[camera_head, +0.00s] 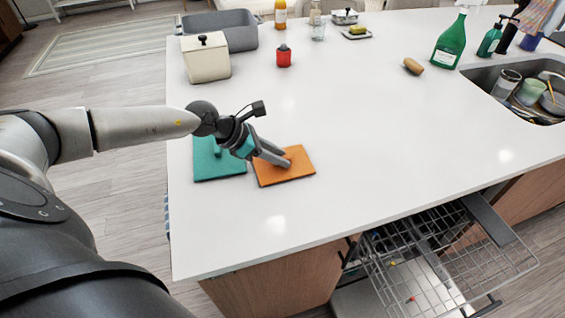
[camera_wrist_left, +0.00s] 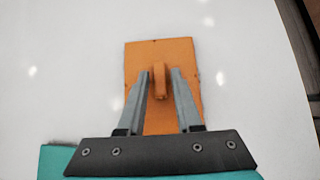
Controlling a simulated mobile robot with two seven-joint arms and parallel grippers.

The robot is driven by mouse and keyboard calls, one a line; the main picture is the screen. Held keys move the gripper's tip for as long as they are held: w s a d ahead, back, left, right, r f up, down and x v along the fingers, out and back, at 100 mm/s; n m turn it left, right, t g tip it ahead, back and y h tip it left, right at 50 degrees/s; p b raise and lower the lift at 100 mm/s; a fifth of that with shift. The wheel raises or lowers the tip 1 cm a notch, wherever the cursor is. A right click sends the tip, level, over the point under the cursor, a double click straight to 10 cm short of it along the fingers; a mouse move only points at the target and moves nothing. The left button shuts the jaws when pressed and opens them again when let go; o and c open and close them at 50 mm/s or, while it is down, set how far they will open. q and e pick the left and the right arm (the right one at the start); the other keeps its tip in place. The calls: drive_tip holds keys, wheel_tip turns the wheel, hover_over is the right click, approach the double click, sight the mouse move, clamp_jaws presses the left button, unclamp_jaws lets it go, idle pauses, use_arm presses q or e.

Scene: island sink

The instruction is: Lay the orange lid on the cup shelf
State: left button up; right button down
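The orange lid (camera_head: 298,172) is a flat rectangular slab lying on the white counter, and it also shows in the left wrist view (camera_wrist_left: 150,50). It has a raised orange handle (camera_wrist_left: 159,84) at its middle. My left gripper (camera_head: 287,162) reaches down over the lid. In the left wrist view its two fingers (camera_wrist_left: 160,72) stand either side of the handle, with a small gap on each side, so it looks open. A pulled-out wire dishwasher rack (camera_head: 506,262) sits below the counter's front edge; I cannot tell which part is the cup shelf. My right gripper is not in view.
A teal slab (camera_head: 215,171) lies just left of the lid. A white canister (camera_head: 206,62), grey bin (camera_head: 240,28) and red jar (camera_head: 284,57) stand farther back. A green bottle (camera_head: 451,42) stands near the sink (camera_head: 478,75). The middle counter is clear.

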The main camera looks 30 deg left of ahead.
use_arm(q)
clamp_jaws()
drive_tip(key=shift+r, duration=0.1)
idle(0.3)
